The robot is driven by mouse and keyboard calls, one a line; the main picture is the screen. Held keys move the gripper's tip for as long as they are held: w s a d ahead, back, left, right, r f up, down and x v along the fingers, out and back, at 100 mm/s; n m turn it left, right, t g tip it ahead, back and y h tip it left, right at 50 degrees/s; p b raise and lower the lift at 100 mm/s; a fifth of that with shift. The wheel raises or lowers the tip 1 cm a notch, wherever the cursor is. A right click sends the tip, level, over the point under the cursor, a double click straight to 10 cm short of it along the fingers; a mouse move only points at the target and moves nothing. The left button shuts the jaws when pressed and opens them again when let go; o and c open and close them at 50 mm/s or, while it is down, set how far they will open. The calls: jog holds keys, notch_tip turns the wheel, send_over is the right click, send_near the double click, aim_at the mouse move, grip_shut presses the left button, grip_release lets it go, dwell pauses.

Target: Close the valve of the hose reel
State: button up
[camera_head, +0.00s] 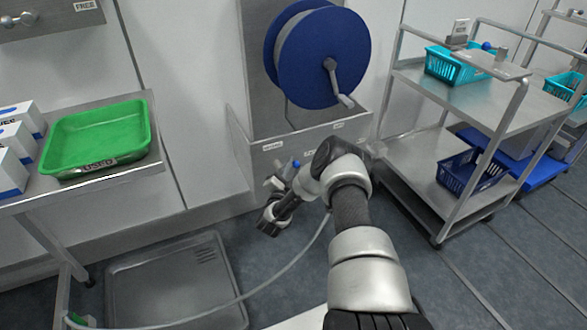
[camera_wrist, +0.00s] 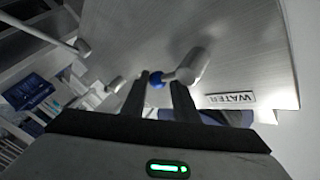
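The hose reel has a blue drum (camera_head: 325,58) with a grey crank, mounted above a grey metal panel (camera_head: 258,150) carrying small labels. A valve with a blue-tipped handle shows small at the panel's front (camera_head: 296,163), partly hidden by my arm. In the wrist view, the blue knob (camera_wrist: 157,80) sits beside a pale metal cylinder (camera_wrist: 193,66), with a WATER label (camera_wrist: 231,98) upside down nearby. My gripper (camera_wrist: 161,82) is open, its two dark fingers apart around the knob. Whether they touch it cannot be told. The valve's exact handle angle is unclear.
A green tray (camera_head: 98,138) stands on a steel table (camera_head: 85,180) at left. A steel cart (camera_head: 425,88) with turquoise and blue baskets stands at right. A pale hose (camera_head: 270,279) arcs to the floor across a grey floor tray (camera_head: 175,290).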

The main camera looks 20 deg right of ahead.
grip_shut()
jog(key=shift+f, duration=0.1)
jog(key=shift+s+a+f+y, duration=0.1)
jog(key=shift+f+y, duration=0.05)
jog(key=shift+y, duration=0.15)
